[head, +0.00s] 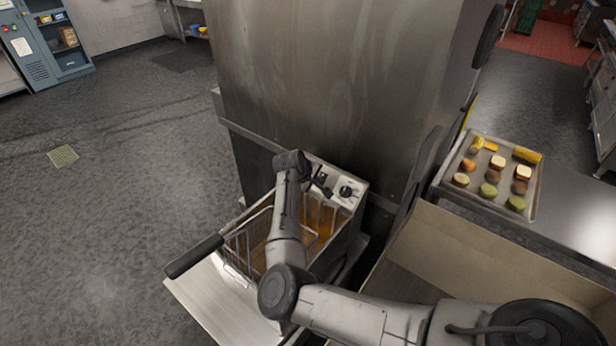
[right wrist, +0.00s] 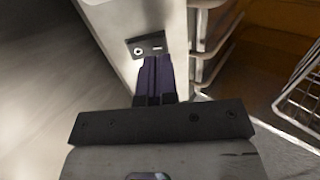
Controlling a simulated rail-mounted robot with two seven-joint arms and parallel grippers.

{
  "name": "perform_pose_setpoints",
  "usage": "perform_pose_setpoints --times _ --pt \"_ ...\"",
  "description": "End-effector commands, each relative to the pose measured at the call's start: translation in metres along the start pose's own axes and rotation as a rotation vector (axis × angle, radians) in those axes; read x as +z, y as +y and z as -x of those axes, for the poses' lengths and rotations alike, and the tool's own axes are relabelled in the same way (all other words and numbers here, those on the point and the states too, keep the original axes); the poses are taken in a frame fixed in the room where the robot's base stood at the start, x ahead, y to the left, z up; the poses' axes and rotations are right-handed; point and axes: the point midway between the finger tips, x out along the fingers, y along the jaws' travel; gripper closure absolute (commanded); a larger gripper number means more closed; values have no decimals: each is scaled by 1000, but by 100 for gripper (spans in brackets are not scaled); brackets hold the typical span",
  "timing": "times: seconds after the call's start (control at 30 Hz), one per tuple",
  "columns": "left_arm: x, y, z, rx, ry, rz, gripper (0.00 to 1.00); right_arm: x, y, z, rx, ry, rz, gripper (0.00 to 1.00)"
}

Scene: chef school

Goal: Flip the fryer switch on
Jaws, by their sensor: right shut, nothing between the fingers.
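The fryer (head: 346,230) stands in the middle of the head view, with a pale control panel (head: 349,203) and a black dial (head: 346,190) at its back. My right gripper (head: 322,182) is shut and empty, just left of the dial at the panel. In the right wrist view its closed dark fingers (right wrist: 155,75) point at a small dark switch plate (right wrist: 147,45) on the pale panel. The fingertips overlap the plate's lower edge; I cannot tell whether they touch it. The switch position is not readable. My left gripper is not in view.
A wire fry basket with a black handle (head: 194,257) sits in the fryer, under my right arm. A large steel cabinet (head: 330,90) stands behind. A tray (head: 480,196) of sliced food lies at right, beyond an open box-like bin (head: 465,235).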

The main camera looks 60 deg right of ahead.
Motion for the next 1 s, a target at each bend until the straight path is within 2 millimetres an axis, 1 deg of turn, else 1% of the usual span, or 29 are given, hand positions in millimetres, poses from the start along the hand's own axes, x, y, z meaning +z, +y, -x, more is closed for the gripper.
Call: perform_pose_setpoints --times 0.03,0.1,0.23,0.67,0.8,1.0 --pt "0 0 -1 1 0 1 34 0 0 -6 0 0 1 100" --pt "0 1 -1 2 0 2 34 0 0 -12 0 -1 1 100" --pt "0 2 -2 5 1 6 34 0 0 -18 1 0 1 100" --pt "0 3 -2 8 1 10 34 0 0 -21 1 0 1 100" --pt "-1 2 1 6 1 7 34 1 0 -26 45 -5 5 100" --pt "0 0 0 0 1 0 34 0 0 -26 43 -2 -1 100"
